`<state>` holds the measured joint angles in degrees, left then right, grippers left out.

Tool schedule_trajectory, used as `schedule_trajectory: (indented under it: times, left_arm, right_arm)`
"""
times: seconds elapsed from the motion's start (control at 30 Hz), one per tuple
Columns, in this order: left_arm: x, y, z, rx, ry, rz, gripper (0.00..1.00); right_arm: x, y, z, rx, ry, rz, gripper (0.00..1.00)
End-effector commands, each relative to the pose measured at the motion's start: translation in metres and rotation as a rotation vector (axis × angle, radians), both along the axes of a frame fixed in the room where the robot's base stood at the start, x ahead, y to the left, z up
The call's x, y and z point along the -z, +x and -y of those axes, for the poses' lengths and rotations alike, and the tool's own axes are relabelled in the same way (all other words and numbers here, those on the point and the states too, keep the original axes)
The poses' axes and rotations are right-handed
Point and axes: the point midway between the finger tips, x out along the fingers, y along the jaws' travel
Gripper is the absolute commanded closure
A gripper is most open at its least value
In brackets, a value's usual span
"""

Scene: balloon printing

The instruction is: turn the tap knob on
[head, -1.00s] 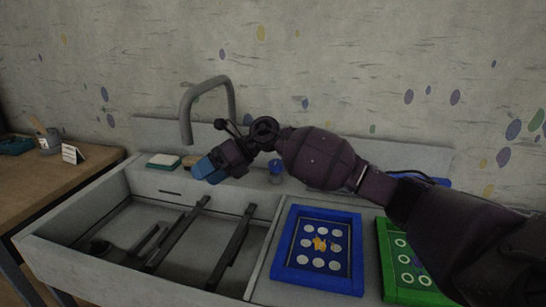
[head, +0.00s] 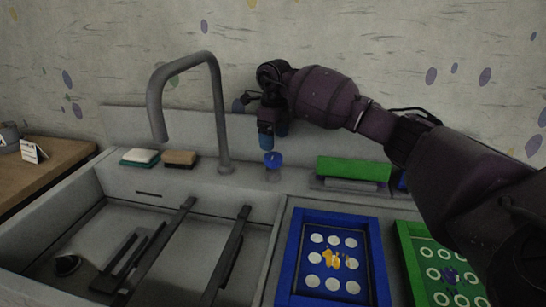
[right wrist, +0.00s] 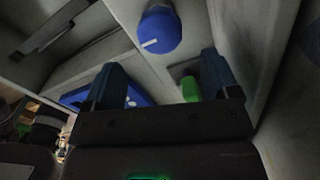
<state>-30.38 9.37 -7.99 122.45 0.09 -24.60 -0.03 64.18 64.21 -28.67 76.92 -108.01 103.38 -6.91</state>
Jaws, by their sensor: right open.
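The tap (head: 215,110) is a grey curved spout rising behind the sink. The blue tap knob (head: 273,160) stands on the counter to the right of the spout's base. In the right wrist view the knob (right wrist: 159,31) is a round blue cap with a white line, beyond the fingertips and between their lines. My right gripper (head: 272,142) is open, pointing down just above the knob; its two blue-tipped fingers also show in the right wrist view (right wrist: 163,75). I cannot tell whether it touches the knob. My left gripper is not in view.
The grey sink (head: 90,225) with dark rails lies at the left. A blue frame (head: 294,262) with white dots and a green frame (head: 408,262) lie at the right. A green block (head: 353,169) is on the back counter. Sponges (head: 180,158) lie left of the tap.

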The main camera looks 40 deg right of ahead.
Motion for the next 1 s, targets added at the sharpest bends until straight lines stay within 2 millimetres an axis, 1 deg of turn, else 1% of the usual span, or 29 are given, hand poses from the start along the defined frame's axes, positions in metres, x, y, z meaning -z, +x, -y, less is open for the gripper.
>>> schedule_trajectory:
  times: [0.03, 0.1, 0.33, 0.5, 0.8, 0.87, 1.0]
  left_arm:
    - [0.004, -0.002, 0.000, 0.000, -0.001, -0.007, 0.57]
    - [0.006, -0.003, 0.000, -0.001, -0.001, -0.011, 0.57]
    - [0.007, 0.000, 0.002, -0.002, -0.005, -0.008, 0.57]
    - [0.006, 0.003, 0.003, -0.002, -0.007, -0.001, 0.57]
    - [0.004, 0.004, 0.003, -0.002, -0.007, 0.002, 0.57]
    - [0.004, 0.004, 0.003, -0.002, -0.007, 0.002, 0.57]
    - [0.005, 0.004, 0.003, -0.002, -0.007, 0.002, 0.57]
  right_arm:
    - [0.014, 0.000, -0.001, -0.001, 0.001, -0.007, 0.19]
    - [0.026, 0.000, -0.001, -0.001, 0.002, -0.007, 0.19]
    - [0.054, 0.000, -0.001, -0.001, 0.003, -0.004, 0.19]
    - [0.062, 0.000, -0.001, -0.001, 0.002, -0.001, 0.19]
    - [0.063, 0.000, -0.001, -0.001, 0.002, 0.000, 0.19]
    - [0.063, 0.000, -0.001, -0.001, 0.002, 0.000, 0.27]
    - [0.063, 0.000, -0.001, -0.001, 0.002, 0.000, 0.48]
